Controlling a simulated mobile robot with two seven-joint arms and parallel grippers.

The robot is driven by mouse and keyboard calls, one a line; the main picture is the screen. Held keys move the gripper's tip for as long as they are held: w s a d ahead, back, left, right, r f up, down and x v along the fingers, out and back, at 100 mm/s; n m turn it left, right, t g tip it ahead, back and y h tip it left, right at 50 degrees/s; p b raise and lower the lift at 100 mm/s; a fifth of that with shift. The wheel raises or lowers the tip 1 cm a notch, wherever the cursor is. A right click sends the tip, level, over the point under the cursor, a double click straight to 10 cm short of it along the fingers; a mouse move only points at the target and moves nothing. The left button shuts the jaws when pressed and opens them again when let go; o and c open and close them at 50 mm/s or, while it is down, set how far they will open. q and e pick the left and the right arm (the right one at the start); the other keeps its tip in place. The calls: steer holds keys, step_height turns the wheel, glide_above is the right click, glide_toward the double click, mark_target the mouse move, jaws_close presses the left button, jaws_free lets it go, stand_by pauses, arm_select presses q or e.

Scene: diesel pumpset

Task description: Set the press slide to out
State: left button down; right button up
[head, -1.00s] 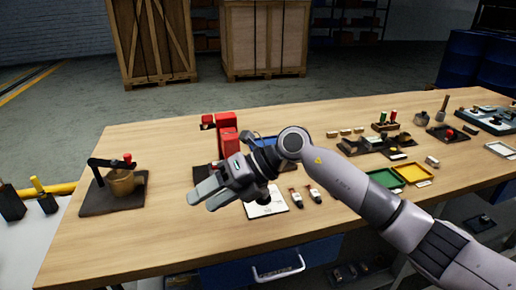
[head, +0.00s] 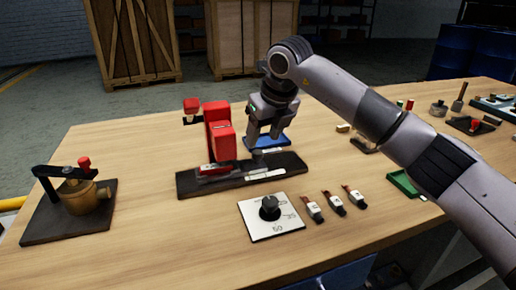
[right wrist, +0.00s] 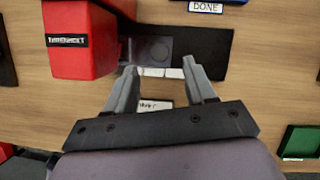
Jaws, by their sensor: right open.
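The red press (head: 219,132) stands on a long dark base (head: 203,187) left of the middle of the table. It also shows at the left of the right wrist view (right wrist: 78,40). A dark grey plate with a round mark, apparently the press slide (right wrist: 152,50), lies on the base right of the red body. White labels (head: 266,174) lie along the base's front edge. My right gripper (head: 263,143) points down over the right part of the base. Its fingers (right wrist: 159,70) are apart, with nothing held between them. Whether a fingertip touches the slide cannot be told. My left gripper is out of view.
A white dial plate with a black knob (head: 270,207) lies in front of the base, with several small tagged parts (head: 334,203) to its right. A brass pump (head: 82,197) stands at the left.

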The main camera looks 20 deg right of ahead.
mark_target(259, 152)
steer(key=shift+x, duration=2.6)
jaws_close()
steer(key=shift+d, duration=0.1)
